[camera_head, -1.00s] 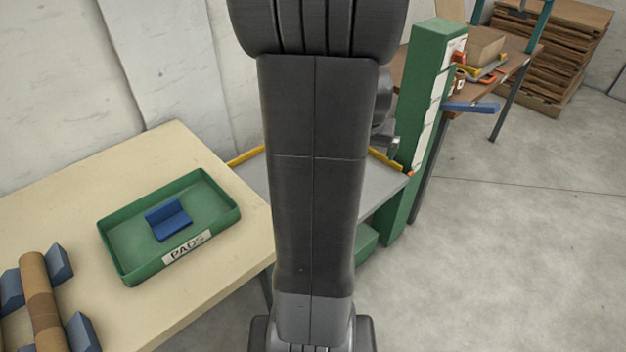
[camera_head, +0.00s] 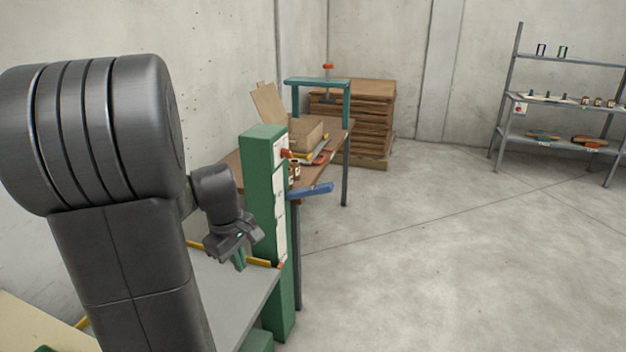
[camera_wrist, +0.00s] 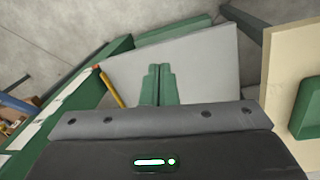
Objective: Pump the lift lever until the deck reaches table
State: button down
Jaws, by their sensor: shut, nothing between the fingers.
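The lift is a tall green column (camera_head: 265,225) with white label plates. The blue lift lever (camera_head: 310,190) sticks out from its right side; in the wrist view its end shows at the left edge (camera_wrist: 15,103). The grey deck (camera_head: 243,293), with yellow edge strips, lies left of the column.
A brown workbench (camera_head: 240,170) behind the column carries a cardboard box (camera_head: 297,135) and a teal frame (camera_head: 318,82). Stacked brown boards (camera_head: 365,120) stand behind it. A grey shelf rack (camera_head: 565,100) stands at the far right. The floor right of the lever is clear.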

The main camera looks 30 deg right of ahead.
jog(key=s+d+r+n+g+y+p, duration=0.1)
jog(key=s+d+r+n+g+p, duration=0.2)
jog(key=r+n, duration=0.5)
jog(key=shift+s+d+r+n+g+p, duration=0.15)
jog(key=shift+s+n+g+p, duration=0.5)
jog(key=shift+s+n+g, duration=1.4)
jog(key=shift+w+n+t, duration=0.4)
jog(key=shift+n+t, duration=0.25)
jog(key=shift+t, duration=0.3)
